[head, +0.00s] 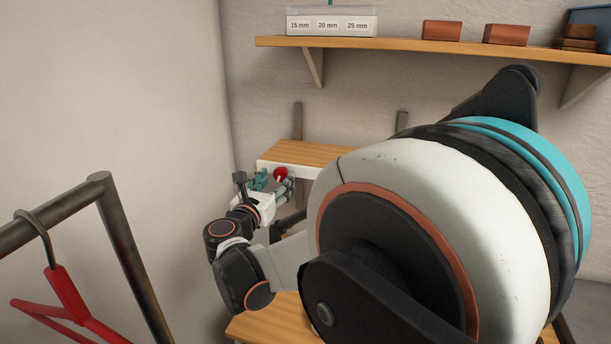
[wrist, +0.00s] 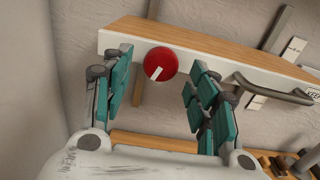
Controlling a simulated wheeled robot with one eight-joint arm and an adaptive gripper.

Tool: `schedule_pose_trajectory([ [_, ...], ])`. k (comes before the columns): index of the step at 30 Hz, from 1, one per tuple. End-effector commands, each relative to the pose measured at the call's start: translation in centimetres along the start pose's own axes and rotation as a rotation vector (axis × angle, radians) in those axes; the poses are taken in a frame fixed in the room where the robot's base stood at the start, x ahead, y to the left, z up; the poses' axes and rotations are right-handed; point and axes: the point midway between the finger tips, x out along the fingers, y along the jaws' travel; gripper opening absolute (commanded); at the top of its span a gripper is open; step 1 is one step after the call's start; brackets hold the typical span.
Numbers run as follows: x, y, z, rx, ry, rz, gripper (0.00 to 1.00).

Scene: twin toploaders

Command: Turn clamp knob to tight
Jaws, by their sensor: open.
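The clamp knob is a round red knob with a white pointer mark (wrist: 161,64). It sits on the white front face of a wood-topped shelf and also shows small in the head view (head: 281,174). In the wrist view the white mark runs from the knob's middle toward its lower left. My gripper (wrist: 160,92) is open, with teal-padded fingers left and right of the knob in the picture. I cannot tell how far the fingertips are from the knob, and no contact shows. In the head view my gripper (head: 272,182) is at the shelf front, partly blocking it.
The shelf with the knob (head: 310,153) has a dark bar handle (wrist: 272,92) right of the knob. A higher shelf (head: 400,46) holds a labelled box (head: 332,22) and reddish blocks (head: 442,30). A metal rail (head: 50,212) with a red hanger (head: 66,292) stands at left.

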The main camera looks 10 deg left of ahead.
Motion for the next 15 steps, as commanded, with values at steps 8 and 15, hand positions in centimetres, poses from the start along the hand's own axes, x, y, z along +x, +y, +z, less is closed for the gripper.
schedule_pose_trajectory([
  [8,2.3,0.0,0.0,0.0,0.0,-0.001,0.54],
  [15,2.4,0.0,0.0,0.001,0.0,0.0,0.54],
])
